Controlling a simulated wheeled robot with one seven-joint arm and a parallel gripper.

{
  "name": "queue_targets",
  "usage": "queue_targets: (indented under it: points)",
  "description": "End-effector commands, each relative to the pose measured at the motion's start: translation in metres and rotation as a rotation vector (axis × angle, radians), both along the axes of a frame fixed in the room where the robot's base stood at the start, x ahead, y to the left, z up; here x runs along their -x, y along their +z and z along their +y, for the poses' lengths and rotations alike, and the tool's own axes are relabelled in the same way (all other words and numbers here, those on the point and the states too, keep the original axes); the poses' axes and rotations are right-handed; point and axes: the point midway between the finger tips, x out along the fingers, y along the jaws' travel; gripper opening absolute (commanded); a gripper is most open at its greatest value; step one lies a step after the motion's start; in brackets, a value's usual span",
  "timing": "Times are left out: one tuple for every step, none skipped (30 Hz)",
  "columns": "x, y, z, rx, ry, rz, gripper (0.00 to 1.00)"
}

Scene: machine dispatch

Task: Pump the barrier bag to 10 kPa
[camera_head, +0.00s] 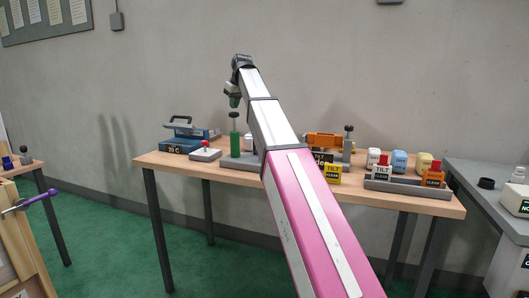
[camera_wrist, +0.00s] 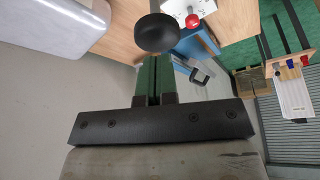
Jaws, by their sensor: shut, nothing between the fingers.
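A green upright cylinder with a dark knob on top, which looks like the hand pump (camera_head: 235,143), stands on a grey base on the wooden table. Its black round knob also shows in the wrist view (camera_wrist: 157,33), just beyond my fingertips. My gripper (camera_head: 235,102) is above the knob in the head view, pointing down. Its green fingers (camera_wrist: 153,86) are closed together with nothing between them. I cannot tell whether they touch the knob. I cannot make out the barrier bag or a pressure reading; my arm hides part of the table behind the pump.
A grey bench (camera_head: 475,180) adjoins at right.

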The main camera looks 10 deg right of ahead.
Motion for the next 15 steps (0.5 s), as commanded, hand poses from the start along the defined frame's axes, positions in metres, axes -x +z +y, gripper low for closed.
queue_targets:
  points:
    - [-0.001,0.004,0.000,-0.001,0.000,-0.001,0.00]
    - [-0.001,0.006,0.000,-0.001,0.000,-0.001,0.00]
    - [-0.001,0.008,0.000,-0.001,0.000,-0.001,0.00]
    - [-0.001,0.010,0.000,-0.001,0.000,-0.001,0.00]
    - [-0.001,0.012,0.000,-0.001,0.000,-0.001,0.00]
    - [-0.001,0.014,0.000,-0.001,0.000,-0.001,0.00]
    - [-0.001,0.016,0.000,-0.001,0.000,-0.001,0.00]
    - [-0.001,0.017,0.000,-0.001,0.000,-0.001,0.00]
    - [-0.001,0.020,0.000,-0.001,0.000,-0.001,0.00]
    - [-0.001,0.022,0.000,-0.001,0.000,-0.001,0.00]
    - [-0.001,0.024,0.000,-0.001,0.000,-0.001,0.00]
    - [-0.001,0.026,0.000,-0.001,0.000,-0.001,0.00]
    - [-0.001,0.028,0.000,-0.001,0.000,-0.001,0.00]
    - [-0.001,0.030,0.000,-0.001,0.000,-0.001,0.00]
    - [-0.001,0.032,0.000,-0.001,0.000,-0.001,0.00]
